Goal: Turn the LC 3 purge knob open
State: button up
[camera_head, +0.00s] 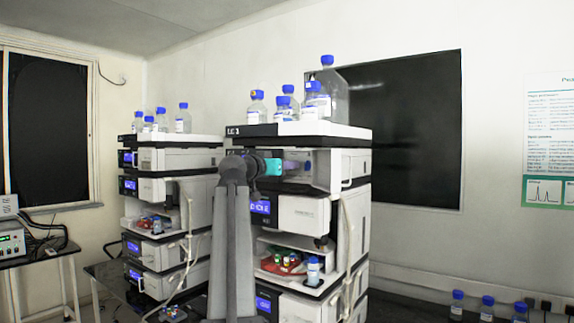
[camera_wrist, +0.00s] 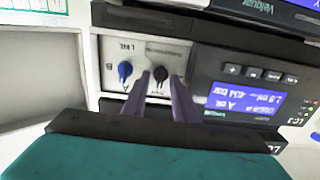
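The LC 3 stack (camera_head: 316,130) stands in the middle of the head view. In the wrist view, which is upside down, its upper module has a pale panel (camera_wrist: 110,50) with a black knob (camera_wrist: 160,74) and a blue knob (camera_wrist: 124,70). The small panel labels are too blurred to read, so I cannot tell for sure which is the purge knob. My gripper (camera_wrist: 162,82) points at this panel, its two fingers apart on either side of the black knob, with small gaps visible. The blue knob is outside the fingers. It also shows in the head view (camera_head: 296,166), at the upper module.
A lit display (camera_wrist: 246,100) sits beside the knobs. Several blue-capped bottles (camera_head: 318,98) stand on top of the stack. A second stack (camera_head: 172,160) is to the left. Tubing (camera_head: 346,235) runs down the right side. More bottles (camera_head: 487,308) stand at lower right.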

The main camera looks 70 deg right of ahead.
grip_shut()
